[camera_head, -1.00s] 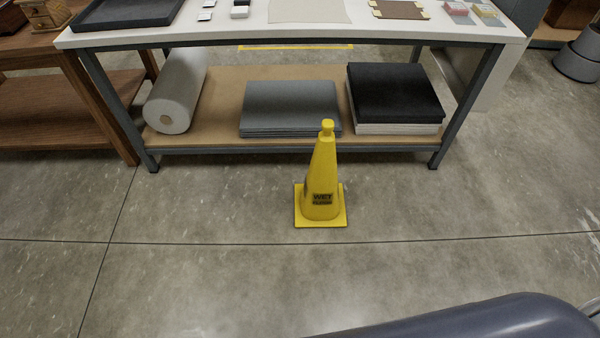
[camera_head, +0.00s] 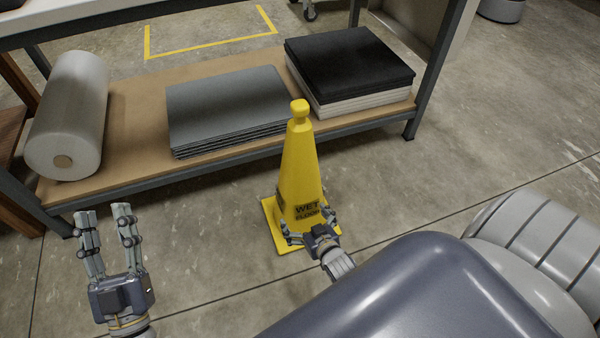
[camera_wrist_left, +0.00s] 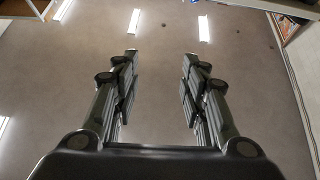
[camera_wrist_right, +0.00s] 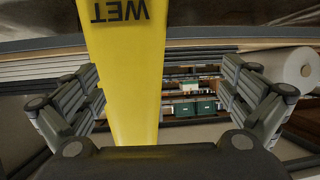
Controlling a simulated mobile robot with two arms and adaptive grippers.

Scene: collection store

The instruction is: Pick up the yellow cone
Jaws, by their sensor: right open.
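The yellow cone (camera_head: 300,165) stands upright on the floor in front of the table's lower shelf, with "WET FLOOR" lettering low on its side. My right gripper (camera_head: 308,222) is at the cone's lower part, its open fingers either side of it. My left gripper (camera_head: 106,222) is raised at the left, open and empty, fingers pointing up. The left wrist view shows the left gripper (camera_wrist_left: 158,70) with nothing between its fingers.
The table's lower shelf (camera_head: 130,150) behind the cone holds a white roll (camera_head: 70,115), grey sheets (camera_head: 225,105) and a black-and-white stack (camera_head: 350,70). A table leg (camera_head: 435,75) stands to the right. The floor left of the cone is clear.

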